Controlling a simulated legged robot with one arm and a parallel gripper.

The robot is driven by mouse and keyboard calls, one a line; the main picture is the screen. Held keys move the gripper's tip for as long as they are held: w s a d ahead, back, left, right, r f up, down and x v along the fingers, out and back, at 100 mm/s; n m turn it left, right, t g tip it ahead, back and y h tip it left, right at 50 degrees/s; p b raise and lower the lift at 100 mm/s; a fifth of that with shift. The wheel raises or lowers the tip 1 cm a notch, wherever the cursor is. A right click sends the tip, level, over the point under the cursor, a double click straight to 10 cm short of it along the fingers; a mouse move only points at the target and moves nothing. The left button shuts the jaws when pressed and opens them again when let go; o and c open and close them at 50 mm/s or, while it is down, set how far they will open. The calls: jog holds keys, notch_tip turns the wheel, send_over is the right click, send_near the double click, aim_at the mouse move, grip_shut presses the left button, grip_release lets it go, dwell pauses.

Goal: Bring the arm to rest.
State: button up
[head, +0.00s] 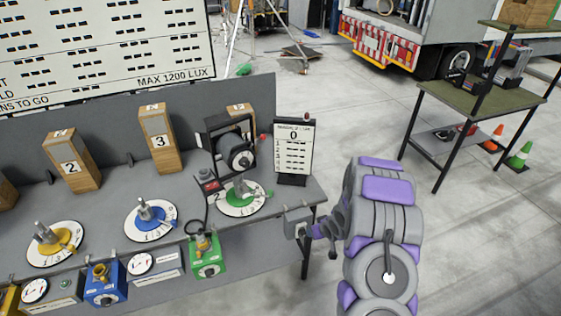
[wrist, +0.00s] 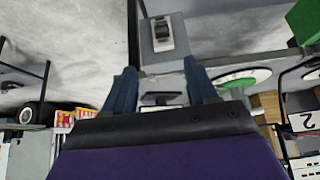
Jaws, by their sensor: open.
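My arm, grey with purple panels, stands at the lower right of the head view, bent toward the right end of the bench. My gripper (head: 318,230) is partly hidden behind its own links there. In the wrist view my gripper (wrist: 160,75) shows two dark blue fingers spread apart with nothing held between them. A grey switch box (head: 298,220) on the bench's right end is close to my gripper. It also shows in the wrist view as a grey box with a dark switch (wrist: 163,33), beyond the fingertips. I cannot tell whether they touch.
The grey bench (head: 100,215) carries dials, wooden blocks numbered 2 and 3 (head: 160,140), a lamp-like device (head: 236,155) and a sign reading 0 (head: 293,150). A green-topped shelf (head: 450,95) and cones (head: 520,153) stand at right. The floor between is clear.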

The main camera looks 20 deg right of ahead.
jog(key=s+a+r+g+h+b, duration=0.1)
jog(key=s+a+r+g+b, duration=0.1)
jog(key=s+a+r, duration=0.5)
jog(key=s+r+g+h+b, duration=0.1)
jog(key=s+r+g+b, duration=0.15)
jog(key=s+r, duration=0.6)
jog(key=s+a+r+g+b, duration=0.1)
jog(key=s+a+r, duration=0.2)
jog(key=s, duration=0.5)
jog(key=s+a+r+g+y+b, duration=0.1)
jog(key=s+a+r+b, duration=0.1)
jog(key=s+a, duration=0.3)
jog(key=s+a+r+g+b, duration=0.1)
jog(key=s+a+r, duration=0.3)
jog(key=s, duration=0.7)
jog(key=shift+s+a+g+y+b, duration=0.2)
jog(key=shift+a+g+y+b, duration=0.2)
jog(key=shift+a+g, duration=0.1)
